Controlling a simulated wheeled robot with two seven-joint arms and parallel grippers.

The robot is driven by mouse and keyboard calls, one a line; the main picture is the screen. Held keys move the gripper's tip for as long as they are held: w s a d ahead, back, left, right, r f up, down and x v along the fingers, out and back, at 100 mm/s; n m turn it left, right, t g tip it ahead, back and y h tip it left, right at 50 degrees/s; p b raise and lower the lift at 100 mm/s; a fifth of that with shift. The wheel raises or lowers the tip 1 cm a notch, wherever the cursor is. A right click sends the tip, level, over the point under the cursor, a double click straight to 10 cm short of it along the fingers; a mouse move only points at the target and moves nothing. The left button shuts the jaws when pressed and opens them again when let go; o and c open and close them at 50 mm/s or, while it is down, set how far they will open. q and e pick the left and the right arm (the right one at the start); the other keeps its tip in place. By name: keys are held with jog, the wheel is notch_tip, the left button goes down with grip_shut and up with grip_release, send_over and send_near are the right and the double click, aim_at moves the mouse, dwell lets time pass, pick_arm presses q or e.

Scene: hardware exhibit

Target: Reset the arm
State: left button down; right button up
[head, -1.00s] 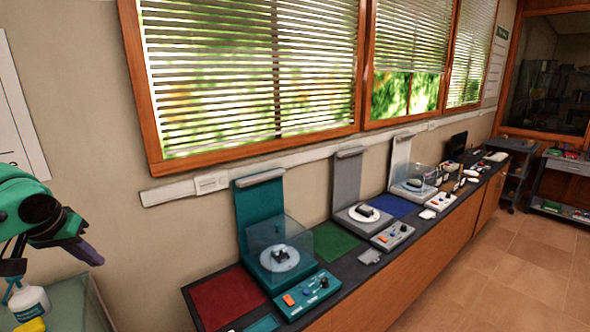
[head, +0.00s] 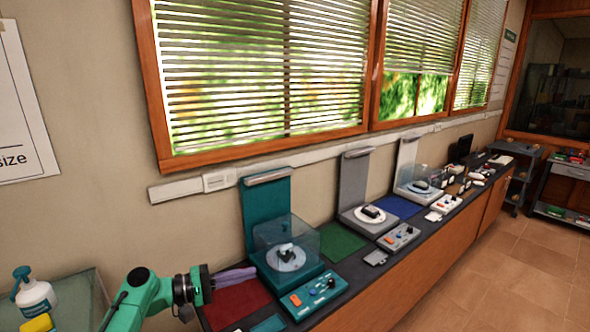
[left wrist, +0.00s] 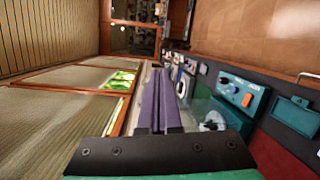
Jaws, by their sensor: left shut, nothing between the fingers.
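My left gripper (head: 236,277) comes in from the lower left in the head view, on a green arm with a dark wrist. Its purple fingers are closed together with nothing between them. They are over the back of the red mat, just left of the teal exhibit station (head: 291,258). In the left wrist view the closed fingers (left wrist: 159,102) point away along the counter, with the teal control box (left wrist: 238,94) to their right. My right gripper is in neither view.
A dark counter (head: 365,279) runs along the wall under the windows. It bears a red mat (head: 238,300), a green mat (head: 330,242) and grey stations (head: 366,217). A pump bottle (head: 35,294) stands on a glass-topped surface at the left. Tiled floor (head: 480,280) is clear at the right.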

pick_arm(q)
jog(key=w+a+f+m+t+y, duration=0.25)
jog(key=w+a+t+y, duration=0.35)
jog(key=w+a+y, duration=0.4)
jog(key=a+r+m+t+y, duration=0.5)
jog(key=a+r+m+y, duration=0.2)
jog(key=a+r, duration=0.5)
jog(key=s+d+f+g+b, duration=0.1)
jog(key=s+f+g+b, duration=0.3)
jog(key=f, duration=1.2)
jog(key=s+d+f+g, duration=0.1)
jog(key=s+f, duration=0.5)
jog(key=f, duration=1)
jog(key=s+d+f+g+b, duration=0.1)
jog(key=s+f+g+b, duration=0.3)
jog(key=f, duration=1.1)
jog(key=s+d+f+g+h+b, duration=0.1)
jog(key=s+d+f+g+b, duration=0.2)
jog(key=s+f, duration=2)
jog(key=s+d+f+g, duration=0.1)
jog(key=s+f+g, duration=0.1)
jog(key=s, duration=0.8)
jog(key=s+d+f+g, duration=0.2)
jog(key=s+f+g, duration=0.1)
jog(key=s, duration=0.8)
jog(key=shift+f+b, duration=0.15)
jog(key=shift+b, duration=0.2)
